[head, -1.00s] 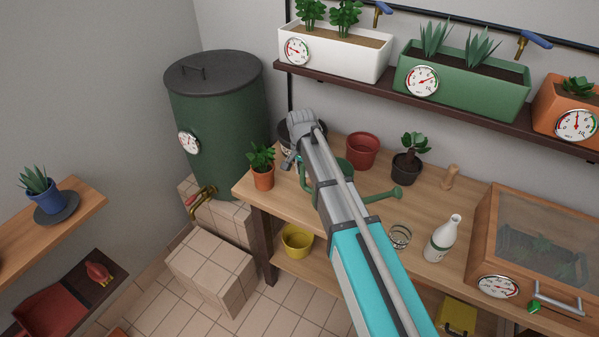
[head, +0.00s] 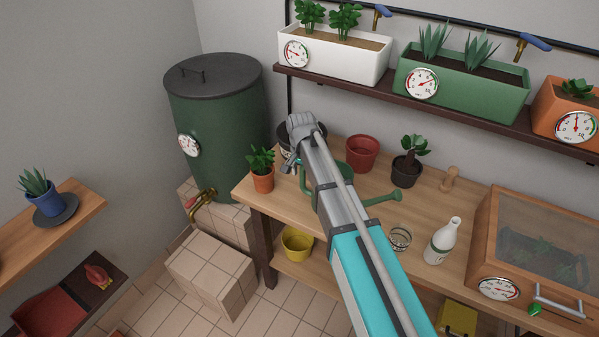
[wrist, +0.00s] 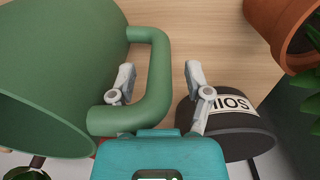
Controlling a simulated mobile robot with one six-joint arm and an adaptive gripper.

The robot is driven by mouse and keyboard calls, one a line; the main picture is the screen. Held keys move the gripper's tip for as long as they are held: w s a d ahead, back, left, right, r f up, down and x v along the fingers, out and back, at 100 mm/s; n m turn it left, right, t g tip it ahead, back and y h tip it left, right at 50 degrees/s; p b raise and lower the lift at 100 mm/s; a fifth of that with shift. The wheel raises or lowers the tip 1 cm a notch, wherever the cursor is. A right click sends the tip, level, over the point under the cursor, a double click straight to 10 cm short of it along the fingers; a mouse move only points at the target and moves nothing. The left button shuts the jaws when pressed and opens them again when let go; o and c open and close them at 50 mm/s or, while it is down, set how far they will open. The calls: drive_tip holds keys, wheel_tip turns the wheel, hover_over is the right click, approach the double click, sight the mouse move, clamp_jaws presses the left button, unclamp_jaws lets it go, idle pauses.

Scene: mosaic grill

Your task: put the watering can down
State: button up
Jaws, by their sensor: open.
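The green watering can (head: 383,199) is on the wooden bench, largely hidden behind my arm in the head view; its spout points right. In the wrist view the can's body (wrist: 60,50) fills the left side, and its curved handle (wrist: 158,75) passes between my fingers. My gripper (wrist: 160,82) is open around the handle, one finger inside the loop and the other outside, with gaps visible. In the head view my gripper (head: 291,164) is small and partly hidden. The contact under the can is hidden.
A dark pot labelled SOIL (wrist: 235,125) and a terracotta plant pot (head: 262,181) stand close to my gripper. A red pot (head: 362,152), a dark plant pot (head: 406,172), a glass (head: 400,240) and a white bottle (head: 442,243) stand on the bench (head: 450,205).

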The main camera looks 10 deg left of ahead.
drive_tip(key=shift+r, duration=0.15)
wheel_tip(320, 180, up, 12)
drive_tip(key=p, duration=1.2)
drive_tip(key=shift+a, duration=0.15)
idle(0.5)
drive_tip(key=shift+s, duration=0.1)
drive_tip(key=s+d+n, duration=0.2)
drive_tip(key=s+d, duration=0.6)
drive_tip(key=d, duration=0.6)
drive_tip(key=s+d+n, duration=0.1)
drive_tip(key=s+d, duration=0.8)
drive_tip(key=d, duration=0.5)
drive_tip(key=shift+d+n, duration=0.2)
drive_tip(key=shift+n, duration=0.2)
